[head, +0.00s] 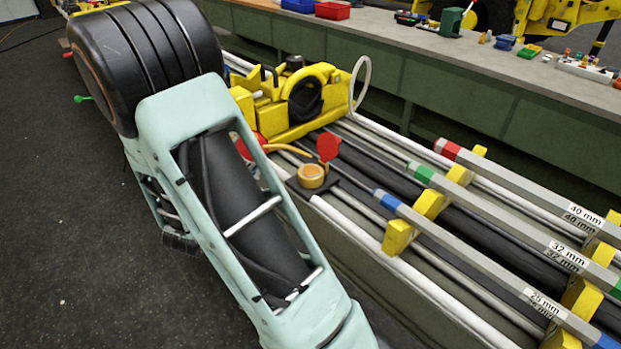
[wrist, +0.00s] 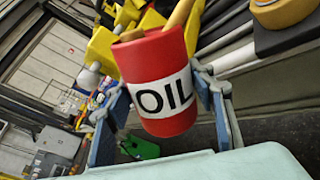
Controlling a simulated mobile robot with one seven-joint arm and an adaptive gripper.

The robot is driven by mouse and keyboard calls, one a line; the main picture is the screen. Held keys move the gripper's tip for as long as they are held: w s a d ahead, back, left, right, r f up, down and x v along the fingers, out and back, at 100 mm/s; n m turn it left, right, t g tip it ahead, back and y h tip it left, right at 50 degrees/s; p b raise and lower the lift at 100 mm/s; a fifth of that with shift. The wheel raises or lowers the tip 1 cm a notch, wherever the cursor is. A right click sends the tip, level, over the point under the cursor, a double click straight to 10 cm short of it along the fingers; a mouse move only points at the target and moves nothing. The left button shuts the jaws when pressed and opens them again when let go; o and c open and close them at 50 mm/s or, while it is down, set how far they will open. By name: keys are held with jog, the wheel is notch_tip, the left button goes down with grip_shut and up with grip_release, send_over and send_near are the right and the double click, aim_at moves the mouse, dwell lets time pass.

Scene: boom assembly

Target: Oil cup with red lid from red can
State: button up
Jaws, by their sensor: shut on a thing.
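My gripper (wrist: 160,112) is shut on the red oil can (wrist: 152,62), one blue-grey finger on each side of its white OIL label. The can is tilted and its yellowish spout (wrist: 178,16) points up and away. In the head view my arm hides the gripper and most of the can; a red edge and the spout (head: 287,148) show past the arm. The spout reaches toward the orange oil cup (head: 311,177), and its tip looks close to it; I cannot tell if they touch. The cup's red lid (head: 328,147) stands open. The cup also shows in the wrist view (wrist: 286,30).
The cup sits on a dark block among long rails and pipes. A yellow machine part (head: 290,103) with a white ring is behind it. Labelled grey bars (head: 470,243) on yellow blocks lie to the right. A long bench (head: 470,65) runs behind. Dark floor is open at left.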

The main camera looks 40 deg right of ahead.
jog(key=shift+f+n, duration=0.3)
jog(key=shift+f, duration=0.1)
jog(key=shift+r, duration=0.15)
jog(key=shift+r+n+p, duration=0.6)
jog(key=shift+r+p, duration=0.2)
jog(key=shift+p, duration=0.15)
notch_tip(320, 180, up, 4)
jog(key=n+p, duration=0.1)
jog(key=n+h+p, duration=0.1)
jog(key=n+p, duration=0.2)
jog(key=shift+f, duration=0.25)
jog(key=shift+r+n+h+p, duration=0.3)
jog(key=shift+r+n+p, duration=0.1)
jog(key=shift+n+p, duration=0.2)
jog(key=shift+a+f, duration=0.1)
